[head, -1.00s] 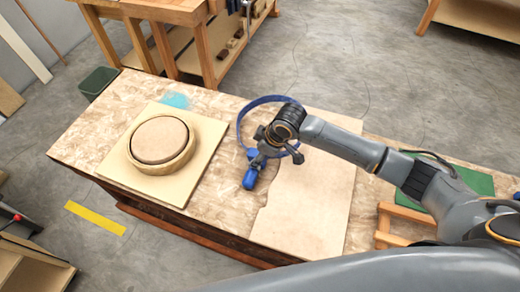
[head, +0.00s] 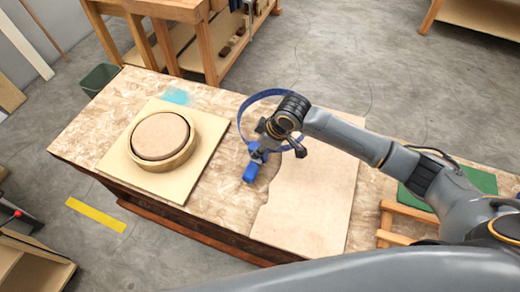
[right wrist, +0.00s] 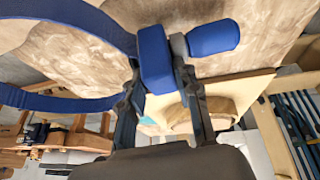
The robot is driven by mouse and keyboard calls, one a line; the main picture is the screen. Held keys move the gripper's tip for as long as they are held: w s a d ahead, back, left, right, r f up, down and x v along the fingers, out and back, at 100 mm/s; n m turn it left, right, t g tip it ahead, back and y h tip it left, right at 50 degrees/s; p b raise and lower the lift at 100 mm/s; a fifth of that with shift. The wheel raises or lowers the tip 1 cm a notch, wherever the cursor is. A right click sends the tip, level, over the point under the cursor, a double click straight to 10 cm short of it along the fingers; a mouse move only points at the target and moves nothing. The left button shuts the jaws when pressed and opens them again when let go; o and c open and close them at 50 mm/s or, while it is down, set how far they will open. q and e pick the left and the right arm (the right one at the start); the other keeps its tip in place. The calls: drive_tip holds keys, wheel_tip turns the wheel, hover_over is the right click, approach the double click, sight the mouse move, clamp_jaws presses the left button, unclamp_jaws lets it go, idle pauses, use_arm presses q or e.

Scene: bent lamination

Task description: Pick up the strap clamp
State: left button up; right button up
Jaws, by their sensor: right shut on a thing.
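The strap clamp (head: 250,172) is blue, with a body, a handle and a wide loop of strap, and is over the middle of the workbench. My right gripper (head: 262,150) is shut on it, with the strap loop rising behind the wrist. In the right wrist view, the blue clamp body (right wrist: 155,58) sits between the two fingers of the gripper (right wrist: 160,72). The strap loops off to the left there, and the rounded blue handle sticks out to the right. I cannot tell whether the clamp still touches the bench. My left gripper is not in view.
A round form with a ring around it (head: 188,158) stands on a pale square board (head: 118,160) at the bench's left. A thin tan sheet (head: 310,205) lies right of the clamp. A green mat (head: 484,180) and a wooden frame (head: 388,238) are further right.

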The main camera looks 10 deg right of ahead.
drive_tip(key=s+a+r+p, duration=0.2)
drive_tip(key=s+a+r, duration=0.1)
drive_tip(key=s+r, duration=0.3)
drive_tip(key=s+a+r+p, duration=0.3)
drive_tip(key=s+a+r, duration=0.1)
drive_tip(key=r, duration=0.7)
drive_tip(key=shift+s+a+r, duration=0.15)
drive_tip(key=shift+s+a, duration=0.05)
drive_tip(key=shift+s, duration=0.7)
drive_tip(key=shift+w, duration=0.1)
